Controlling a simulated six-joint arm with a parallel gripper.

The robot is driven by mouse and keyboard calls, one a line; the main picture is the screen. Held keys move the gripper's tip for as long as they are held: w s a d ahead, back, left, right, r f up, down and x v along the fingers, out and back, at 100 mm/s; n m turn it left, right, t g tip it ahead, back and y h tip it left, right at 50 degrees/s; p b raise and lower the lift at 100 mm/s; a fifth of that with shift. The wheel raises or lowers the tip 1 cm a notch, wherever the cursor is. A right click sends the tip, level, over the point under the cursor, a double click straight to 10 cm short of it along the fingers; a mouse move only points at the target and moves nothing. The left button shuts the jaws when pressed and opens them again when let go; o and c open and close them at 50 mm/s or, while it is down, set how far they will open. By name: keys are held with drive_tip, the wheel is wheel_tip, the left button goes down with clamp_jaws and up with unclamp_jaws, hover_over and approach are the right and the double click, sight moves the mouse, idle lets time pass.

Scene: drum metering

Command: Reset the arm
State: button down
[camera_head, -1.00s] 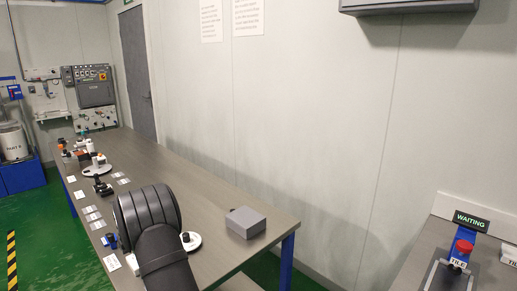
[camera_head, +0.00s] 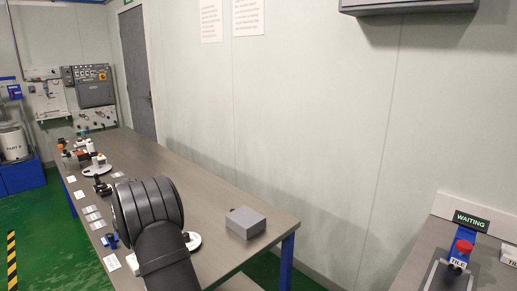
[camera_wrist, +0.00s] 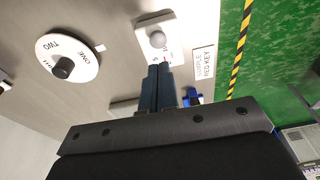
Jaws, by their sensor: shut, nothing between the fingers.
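My gripper (camera_wrist: 158,73) shows in the wrist view with its two dark fingers together and nothing between them. It points over the table edge area, close to a white plate with a grey ball-like knob (camera_wrist: 156,39); I cannot tell whether the fingertips touch that plate. In the head view, my dark, ribbed arm covers the near part of the table, and the gripper is hidden behind it.
A white dial (camera_wrist: 67,60) with a black knob and a label reading SAMPLE RED KEY (camera_wrist: 204,65) lie near the gripper. A grey box (camera_head: 245,222) sits on the long table (camera_head: 190,170). A WAITING sign (camera_head: 471,220) and red button (camera_head: 463,247) stand at right.

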drive_tip(key=shift+r, duration=0.35)
